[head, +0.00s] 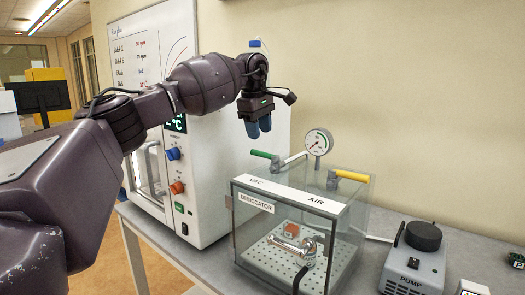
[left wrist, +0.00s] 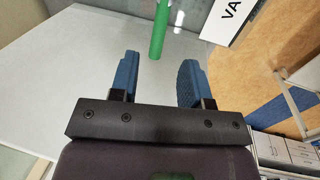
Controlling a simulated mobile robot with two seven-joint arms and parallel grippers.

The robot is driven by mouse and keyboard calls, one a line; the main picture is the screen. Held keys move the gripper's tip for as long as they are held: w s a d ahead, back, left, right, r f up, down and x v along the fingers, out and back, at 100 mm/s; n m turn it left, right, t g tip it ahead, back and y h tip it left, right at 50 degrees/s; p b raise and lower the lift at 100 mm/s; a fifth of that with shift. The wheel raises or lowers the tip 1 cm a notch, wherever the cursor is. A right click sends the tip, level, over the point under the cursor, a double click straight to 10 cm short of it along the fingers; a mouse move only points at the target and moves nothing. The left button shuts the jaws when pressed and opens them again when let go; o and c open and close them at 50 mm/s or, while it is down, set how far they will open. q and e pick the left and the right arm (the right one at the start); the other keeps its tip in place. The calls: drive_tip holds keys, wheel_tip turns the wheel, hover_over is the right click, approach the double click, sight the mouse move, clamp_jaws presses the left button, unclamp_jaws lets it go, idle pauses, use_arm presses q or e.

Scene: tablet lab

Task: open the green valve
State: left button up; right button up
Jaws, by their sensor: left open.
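The green valve (head: 262,154) is a lever handle on top of the clear desiccator box (head: 243,228), beside the "VAC" label, pointing to the left. My left gripper (head: 258,128) hangs above the green valve, apart from it, with its blue fingers pointing down. In the left wrist view the left gripper (left wrist: 158,85) is open and empty, and the green handle (left wrist: 159,30) lies ahead of the fingertips, roughly in line with the gap between them. My right gripper is not in view.
A yellow valve handle (head: 352,175) sits near the "AIR" label on the same box. A round pressure gauge (head: 319,142) stands behind the lid. A white oven (head: 200,195) is left of the box, and a pump (head: 412,265) stands to its right.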

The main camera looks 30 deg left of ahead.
sight(263, 153)
use_arm(q)
drive_tip(key=f, duration=0.3)
drive_tip(key=w+f, duration=0.1)
drive_tip(key=f, duration=0.2)
drive_tip(key=shift+w+f, duration=0.2)
drive_tip(key=shift+f, duration=0.1)
clamp_jaws()
drive_tip(key=shift+d, duration=0.1)
